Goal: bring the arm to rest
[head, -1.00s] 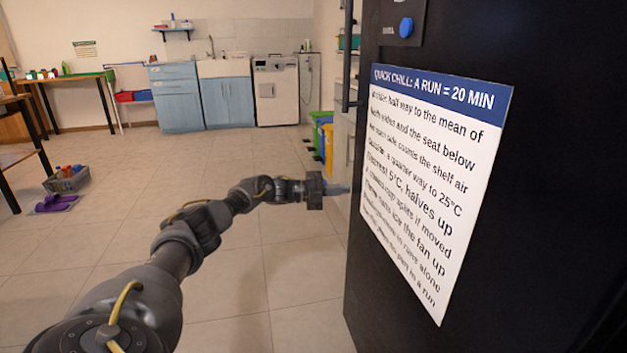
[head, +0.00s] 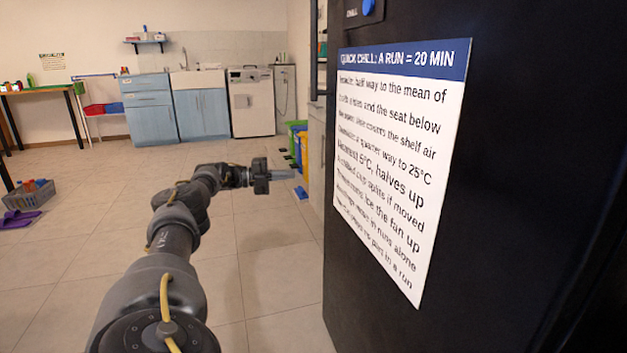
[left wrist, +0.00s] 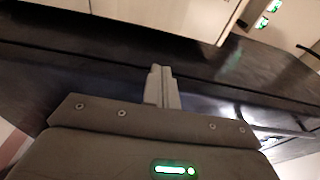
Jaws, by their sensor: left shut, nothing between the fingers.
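My left gripper (head: 285,174) is at the end of my left arm, which reaches forward from the bottom of the head view. Its fingers point right, toward the left edge of the tall black cabinet (head: 500,190). The left wrist view shows the fingers (left wrist: 162,86) shut together with nothing between them. A dark surface lies beyond them there; I cannot tell how far off it is. My right gripper is not in view.
The black cabinet fills the right side, with a white sign (head: 400,160) and a blue button on it. Blue cabinets (head: 202,112) and a white appliance (head: 251,102) stand at the back wall. A grey basket (head: 28,195) is on the floor at left. Open tiled floor lies between.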

